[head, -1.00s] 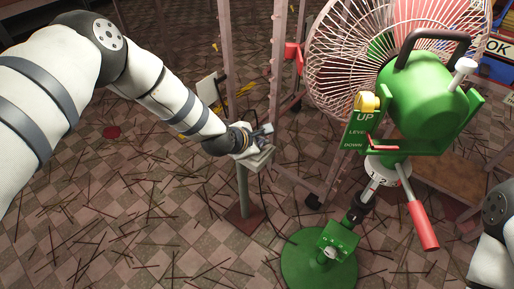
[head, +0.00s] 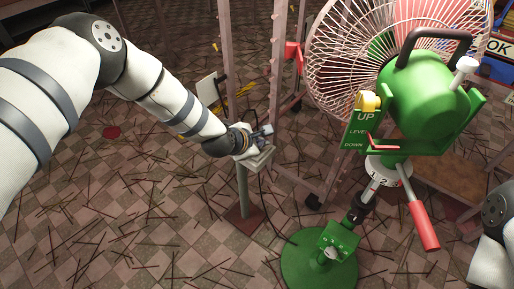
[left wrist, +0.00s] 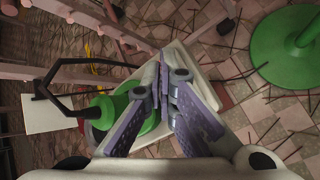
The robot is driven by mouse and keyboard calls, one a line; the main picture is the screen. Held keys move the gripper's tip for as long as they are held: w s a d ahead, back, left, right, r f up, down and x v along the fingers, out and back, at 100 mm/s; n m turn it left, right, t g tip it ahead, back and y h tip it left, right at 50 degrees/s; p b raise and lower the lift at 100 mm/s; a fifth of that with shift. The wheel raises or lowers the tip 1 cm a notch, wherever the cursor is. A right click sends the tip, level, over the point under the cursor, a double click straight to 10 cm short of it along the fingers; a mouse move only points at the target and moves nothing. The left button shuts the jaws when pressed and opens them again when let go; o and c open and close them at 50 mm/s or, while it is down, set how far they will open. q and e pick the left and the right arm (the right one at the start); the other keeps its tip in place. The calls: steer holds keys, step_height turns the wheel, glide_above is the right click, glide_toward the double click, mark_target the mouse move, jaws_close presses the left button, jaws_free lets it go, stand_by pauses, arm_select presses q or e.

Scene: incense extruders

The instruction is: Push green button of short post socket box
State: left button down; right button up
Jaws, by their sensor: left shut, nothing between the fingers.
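The short post socket box (head: 262,158) is a pale box on a thin post above a square reddish base plate. In the head view my left gripper (head: 265,130) is at its top and hides much of it. In the left wrist view the pale box (left wrist: 200,72) lies behind the fingers. My left gripper (left wrist: 163,55) is shut and empty, its fingertips over the box. A green round part (left wrist: 101,108), which looks like the green button, shows left of the fingers, partly hidden by them. Whether the fingers touch it I cannot tell. My right gripper is out of view.
A green fan (head: 425,100) with a red handle stands at the right on a round green base (head: 305,272). A pinkish metal rack (head: 278,90) stands behind the box. A black cable runs from the box. Thin sticks litter the checkered floor (head: 130,220).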

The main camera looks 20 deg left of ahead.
arm_select(q)
steer(key=shift+f, duration=0.35)
steer(key=shift+r, duration=0.1)
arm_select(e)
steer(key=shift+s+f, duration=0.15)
arm_select(q)
steer(key=shift+r, duration=0.4)
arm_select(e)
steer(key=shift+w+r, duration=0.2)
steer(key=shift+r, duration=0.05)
arm_select(q)
steer(key=shift+r, duration=0.1)
step_height(320, 180, up, 6)
steer(key=p, duration=0.3)
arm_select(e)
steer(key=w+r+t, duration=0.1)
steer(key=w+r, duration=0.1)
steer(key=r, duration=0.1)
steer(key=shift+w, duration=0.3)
